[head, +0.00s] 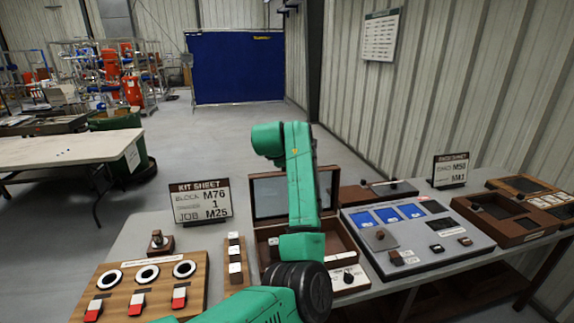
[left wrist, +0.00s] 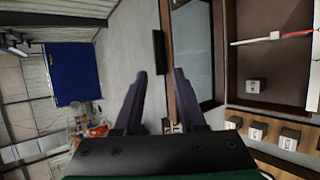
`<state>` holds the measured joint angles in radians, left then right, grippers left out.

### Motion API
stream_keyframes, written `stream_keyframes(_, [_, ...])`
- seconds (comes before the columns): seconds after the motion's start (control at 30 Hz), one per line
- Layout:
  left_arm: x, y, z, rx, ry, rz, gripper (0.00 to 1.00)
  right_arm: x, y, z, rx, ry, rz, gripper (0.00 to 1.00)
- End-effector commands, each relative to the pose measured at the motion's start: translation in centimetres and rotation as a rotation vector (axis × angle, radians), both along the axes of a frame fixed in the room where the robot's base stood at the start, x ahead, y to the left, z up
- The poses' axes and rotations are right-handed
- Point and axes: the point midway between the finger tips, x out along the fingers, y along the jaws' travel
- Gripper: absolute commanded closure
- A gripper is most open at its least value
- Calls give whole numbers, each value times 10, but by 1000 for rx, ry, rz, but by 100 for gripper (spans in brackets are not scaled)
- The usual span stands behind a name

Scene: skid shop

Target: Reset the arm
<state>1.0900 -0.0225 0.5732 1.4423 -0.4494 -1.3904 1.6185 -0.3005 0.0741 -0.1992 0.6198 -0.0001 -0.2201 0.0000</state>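My left arm (head: 302,185), green with a dark joint, rises in front of the open wooden case in the head view. Its gripper cannot be made out there. In the left wrist view my left gripper (left wrist: 161,72) has its two dark fingers apart, with nothing held between them. The case's raised lid (left wrist: 192,45) is just beside the right finger; I cannot tell whether they touch. The open case (head: 333,183) is partly hidden behind my arm in the head view. My right gripper is in neither view.
The bench holds a kit sheet sign (head: 200,202), a wooden switch board (head: 148,275), a block rack (head: 236,268), a grey panel (head: 420,238) and a dark tray (head: 500,217). A second sign (head: 450,171) stands at the right. Open floor (head: 215,130) lies beyond the bench.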

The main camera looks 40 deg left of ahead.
Motion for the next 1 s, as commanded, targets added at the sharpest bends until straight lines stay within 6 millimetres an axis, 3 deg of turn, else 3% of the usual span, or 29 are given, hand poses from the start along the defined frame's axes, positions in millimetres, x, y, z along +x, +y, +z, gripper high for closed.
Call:
stream_keyframes(0.03, [-8, -5, 2, -2, -6, 1, 60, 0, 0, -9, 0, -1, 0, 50])
stream_keyframes(0.2, [-24, -13, 18, 1, -1, 0, 60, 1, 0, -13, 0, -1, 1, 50])
stream_keyframes(0.77, [-25, -13, 19, 5, 4, -1, 60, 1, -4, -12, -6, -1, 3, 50])
stream_keyframes(0.87, [-30, -14, 1, 75, 59, -41, 60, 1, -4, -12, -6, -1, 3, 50])
stream_keyframes(1.0, [-50, -28, -63, 347, 275, -243, 60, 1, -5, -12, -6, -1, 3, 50])
